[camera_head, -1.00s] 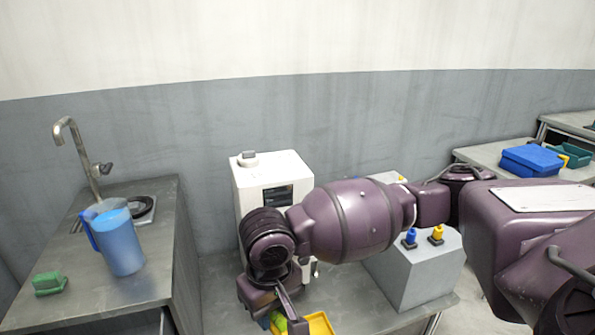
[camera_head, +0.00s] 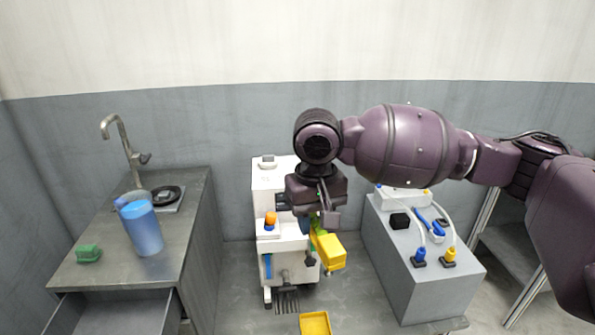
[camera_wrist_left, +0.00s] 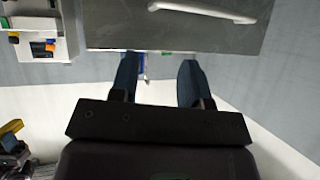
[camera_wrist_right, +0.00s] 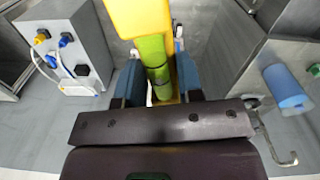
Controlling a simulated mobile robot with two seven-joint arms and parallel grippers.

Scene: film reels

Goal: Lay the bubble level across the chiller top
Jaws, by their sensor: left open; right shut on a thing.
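The bubble level is a yellow bar with a green vial. My right gripper (camera_head: 316,222) is shut on the bubble level (camera_head: 329,252), which hangs in front and to the right of the white chiller (camera_head: 265,178). In the right wrist view the level (camera_wrist_right: 127,18) extends up between the fingers, green vial alongside. My right wrist covers part of the chiller's right side and top. The level appears apart from the chiller. My left gripper (camera_wrist_left: 158,78) is open and empty, and is out of the head view.
A yellow tray (camera_head: 315,323) lies on the low surface in front of the chiller. A grey box (camera_head: 415,265) with blue and yellow plugs stands right. The sink bench at left holds a blue jug (camera_head: 144,228) and green sponge (camera_head: 89,254); its drawer (camera_head: 125,315) is open.

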